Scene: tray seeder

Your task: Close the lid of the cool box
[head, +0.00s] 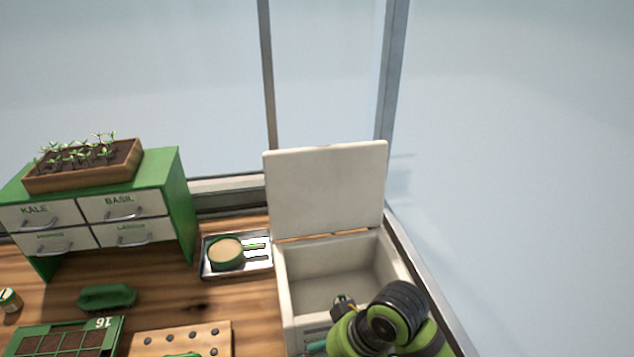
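The cool box (284,290) is an off-white box at the right end of the wooden bench. Its lid (327,187) stands upright, hinged at the back edge, so the box is open. The inside looks empty where I can see it. My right arm, green and black, reaches in from the bottom right and covers the front right part of the box. Its gripper is hidden by the arm, so I cannot see its fingers. My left gripper is not in view.
A metal tray (263,266) with a round green-rimmed pot (226,252) stands left of the box. A green drawer cabinet (178,195) carries a seedling box (130,170). A green seed tray (114,335) and a wooden board (190,343) lie in front. Window posts rise behind.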

